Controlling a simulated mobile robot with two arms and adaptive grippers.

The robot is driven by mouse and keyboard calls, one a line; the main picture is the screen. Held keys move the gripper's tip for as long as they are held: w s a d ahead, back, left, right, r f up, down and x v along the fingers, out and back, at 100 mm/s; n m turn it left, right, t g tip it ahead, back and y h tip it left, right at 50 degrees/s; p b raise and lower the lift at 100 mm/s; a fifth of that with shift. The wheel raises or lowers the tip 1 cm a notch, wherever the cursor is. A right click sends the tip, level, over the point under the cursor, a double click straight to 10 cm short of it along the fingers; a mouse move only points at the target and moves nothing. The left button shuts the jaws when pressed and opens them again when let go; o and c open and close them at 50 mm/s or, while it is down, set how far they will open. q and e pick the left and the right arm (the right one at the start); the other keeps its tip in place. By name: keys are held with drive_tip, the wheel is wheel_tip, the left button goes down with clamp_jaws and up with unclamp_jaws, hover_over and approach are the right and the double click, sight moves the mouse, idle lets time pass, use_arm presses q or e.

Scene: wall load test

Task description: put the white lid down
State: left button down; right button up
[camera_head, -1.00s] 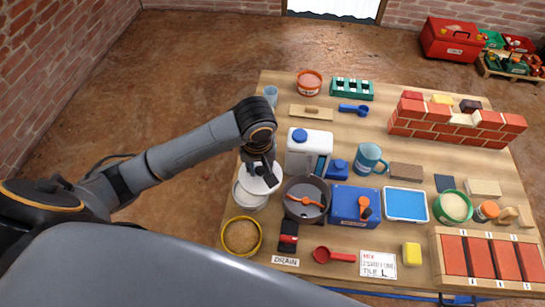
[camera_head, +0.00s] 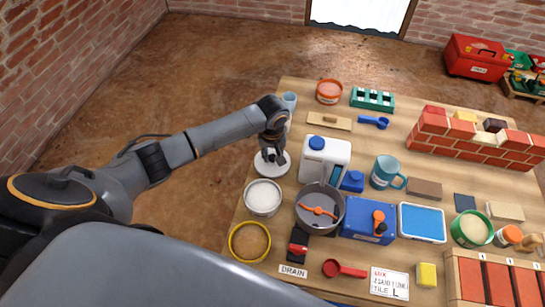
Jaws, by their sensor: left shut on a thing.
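The white lid (camera_head: 263,169) is a round disc near the left edge of the table, behind the white tub and left of the white jug. My left gripper (camera_head: 273,160) points down over the lid's middle and is shut on it. The fingertips and the lid's grip are partly hidden. The lid looks level and low, at or close to the table top; I cannot tell whether it touches. The open white tub (camera_head: 263,198), filled with white stuff, stands just in front of the lid. My right gripper is not in view.
The white jug (camera_head: 325,160) with a blue cap stands right of the lid. A grey mixing bucket (camera_head: 319,208), a yellow-rimmed tub (camera_head: 249,242) and a pale blue cup (camera_head: 289,101) are nearby. The table's left edge is close to the lid.

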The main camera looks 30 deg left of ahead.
sight(272, 165)
use_arm(q)
drive_tip(key=shift+f, duration=0.45)
drive_tip(key=shift+f, duration=0.1)
drive_tip(key=c, duration=1.1)
unclamp_jaws()
drive_tip(key=r, duration=0.4)
drive_tip(key=s+r+p, duration=0.1)
drive_tip(key=r, duration=0.7)
drive_tip(key=shift+s+d+p, duration=0.15)
drive_tip(key=shift+d+p, duration=0.15)
drive_tip(key=shift+d, duration=0.05)
